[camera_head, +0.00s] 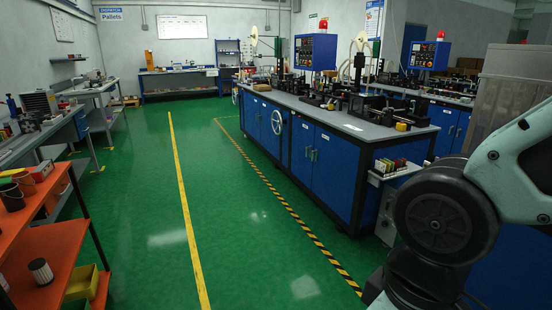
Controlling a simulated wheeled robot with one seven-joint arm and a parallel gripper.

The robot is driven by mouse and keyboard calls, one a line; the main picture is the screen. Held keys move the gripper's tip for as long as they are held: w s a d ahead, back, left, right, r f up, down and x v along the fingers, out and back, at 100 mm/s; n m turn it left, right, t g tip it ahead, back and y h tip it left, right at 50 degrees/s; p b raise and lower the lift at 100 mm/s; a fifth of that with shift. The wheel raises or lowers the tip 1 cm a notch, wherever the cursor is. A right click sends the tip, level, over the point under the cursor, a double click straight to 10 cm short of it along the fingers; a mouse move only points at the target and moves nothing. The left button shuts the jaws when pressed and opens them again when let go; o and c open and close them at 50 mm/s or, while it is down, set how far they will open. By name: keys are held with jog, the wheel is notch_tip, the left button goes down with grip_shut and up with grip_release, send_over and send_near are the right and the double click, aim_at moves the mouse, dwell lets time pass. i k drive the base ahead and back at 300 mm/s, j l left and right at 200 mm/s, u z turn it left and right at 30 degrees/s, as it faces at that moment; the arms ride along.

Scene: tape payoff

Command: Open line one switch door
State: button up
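No door in view is marked clearly enough for me to tell which is the line one switch door. A long blue workbench has closed cabinet doors (325,171) with small upright handles on its front. A blue control box (315,52) with a red beacon stands above the bench. A second blue control box (429,55) with buttons and a red beacon stands further right. Neither box shows an open door. My gripper is not in view; only part of my own arm shows at the lower right, hiding what is behind it.
Green floor (145,190) is clear between the workbench and the left side, with a yellow line and a black-yellow strip. An orange shelf (58,245) stands near left. A white handwheel (277,122) sits on the bench front. A small side shelf (396,172) juts out.

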aim_at(336, 160)
jog(key=i, duration=2.45)
jog(key=i+l, duration=0.1)
jog(key=i, duration=2.35)
jog(key=j+u, duration=0.05)
jog(key=j, duration=0.05)
